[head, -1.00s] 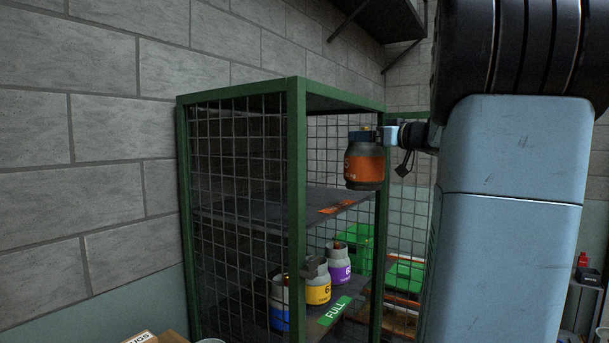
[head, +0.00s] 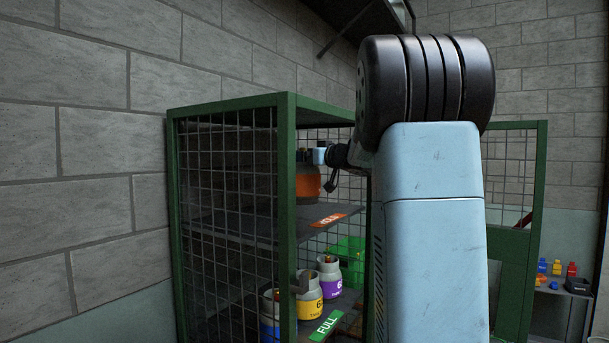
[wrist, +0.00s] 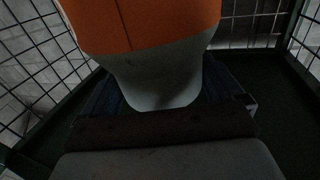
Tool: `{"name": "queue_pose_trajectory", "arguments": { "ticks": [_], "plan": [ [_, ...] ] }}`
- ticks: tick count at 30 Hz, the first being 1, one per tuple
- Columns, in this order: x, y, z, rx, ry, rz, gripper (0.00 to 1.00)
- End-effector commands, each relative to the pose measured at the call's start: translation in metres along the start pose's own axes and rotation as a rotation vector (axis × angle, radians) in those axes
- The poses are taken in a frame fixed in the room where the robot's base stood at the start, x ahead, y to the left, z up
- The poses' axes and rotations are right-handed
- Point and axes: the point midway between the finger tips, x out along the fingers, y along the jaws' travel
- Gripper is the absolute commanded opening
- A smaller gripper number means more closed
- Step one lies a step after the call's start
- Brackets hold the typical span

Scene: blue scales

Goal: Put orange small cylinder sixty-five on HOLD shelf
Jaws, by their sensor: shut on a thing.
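The orange small cylinder (head: 308,183) is inside the green mesh cage, above the upper shelf (head: 262,222) with the orange label (head: 329,220). The label's text is hard to read, though it looks like HOLD. My gripper (head: 318,156) is shut on the cylinder's top and holds it upright. A cage post hides its left part. In the wrist view the cylinder (wrist: 150,30) fills the upper middle, with its grey end showing below the orange band. I cannot tell whether its base touches the shelf.
The lower shelf, labelled FULL (head: 326,325), holds a purple cylinder (head: 330,283), a yellow cylinder (head: 309,299) and a blue cylinder (head: 269,320). The cage's green front post (head: 287,240) stands close left of the held cylinder. A green crate (head: 349,250) shows behind.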

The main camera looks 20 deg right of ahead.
Motion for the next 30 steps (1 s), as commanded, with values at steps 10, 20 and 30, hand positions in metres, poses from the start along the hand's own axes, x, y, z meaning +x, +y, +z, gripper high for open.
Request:
{"name": "queue_pose_trajectory", "arguments": {
  "ticks": [10, 20, 30],
  "plan": [
    [-0.001, 0.0, 0.026, -0.001, 0.002, 0.0, 0.09],
    [0.003, -0.001, 0.051, -0.003, 0.003, 0.0, 0.09],
    [0.003, 0.0, 0.054, -0.002, 0.001, 0.001, 0.97]
  ]
}}
